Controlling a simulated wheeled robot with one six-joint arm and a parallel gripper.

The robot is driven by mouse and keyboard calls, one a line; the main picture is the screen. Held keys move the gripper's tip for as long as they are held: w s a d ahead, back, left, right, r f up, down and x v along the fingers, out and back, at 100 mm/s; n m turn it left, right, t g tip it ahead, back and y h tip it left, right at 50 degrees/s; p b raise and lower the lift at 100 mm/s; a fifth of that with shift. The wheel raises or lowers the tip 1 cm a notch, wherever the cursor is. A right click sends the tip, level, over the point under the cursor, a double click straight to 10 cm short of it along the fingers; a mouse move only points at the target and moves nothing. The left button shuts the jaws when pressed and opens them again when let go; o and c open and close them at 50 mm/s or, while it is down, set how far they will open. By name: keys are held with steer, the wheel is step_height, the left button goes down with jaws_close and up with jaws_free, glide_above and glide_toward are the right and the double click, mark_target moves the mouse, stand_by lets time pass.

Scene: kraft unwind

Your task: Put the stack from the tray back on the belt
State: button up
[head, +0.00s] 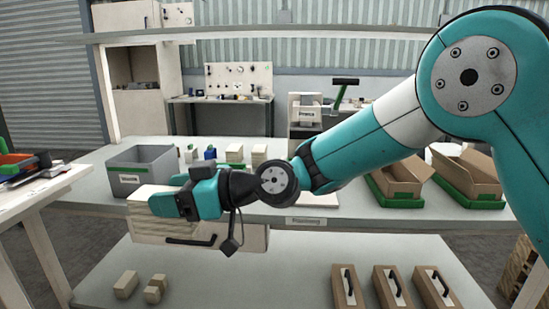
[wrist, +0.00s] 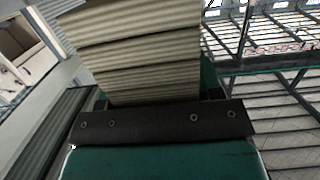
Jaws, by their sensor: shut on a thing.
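My gripper (head: 165,205) is shut on a pale layered stack (head: 145,195), holding it in front of the shelf unit at the left of the head view. In the wrist view the stack (wrist: 130,50) rises above the dark jaw bar, with its tan layered edges facing the camera and tilted a little. The stack's far side is hidden. I cannot make out the belt with certainty in either view. Green trays (head: 400,199) with open cardboard boxes on them stand on the shelf at the right. I cannot tell which tray the task means.
A grey bin (head: 146,172) stands on the shelf just behind the gripper. Small blocks (head: 234,153) stand beside it. Handled boxes (head: 393,288) and small tan blocks (head: 126,284) lie on the lower shelf. A side table (head: 40,191) is at the left.

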steer(key=w+d+f+m+t+h, duration=0.3)
steer(key=w+d+f+m+t, duration=0.3)
steer(key=d, duration=0.4)
steer(key=w+d+f+m+t+h, duration=0.3)
steer(key=w+d+f+t, duration=0.25)
steer(key=w+d, duration=0.4)
steer(key=d+f+m+t+h, duration=0.1)
steer(key=d+f+m+h, duration=0.1)
steer(key=d, duration=0.6)
steer(key=s+d+f+m+t+h, duration=0.1)
steer(key=d+f+m+h, duration=0.2)
steer(key=d, duration=0.6)
steer(key=s+d+f+m+t+h, duration=0.1)
steer(key=d+f+m+h, duration=0.1)
steer(key=d+h, duration=0.3)
steer(key=d+m, duration=0.1)
steer(key=d, duration=0.3)
steer(key=shift+f, duration=0.4)
steer(key=shift+s+a+r+t, duration=0.25)
steer(key=shift+a+r, duration=0.2)
steer(key=shift+r, duration=0.15)
steer(key=shift+c, duration=0.9)
steer(key=s+d+f+p, duration=0.2)
steer(key=s+f+p, duration=0.3)
steer(key=s+p, duration=0.2)
steer(key=shift+f, duration=0.4)
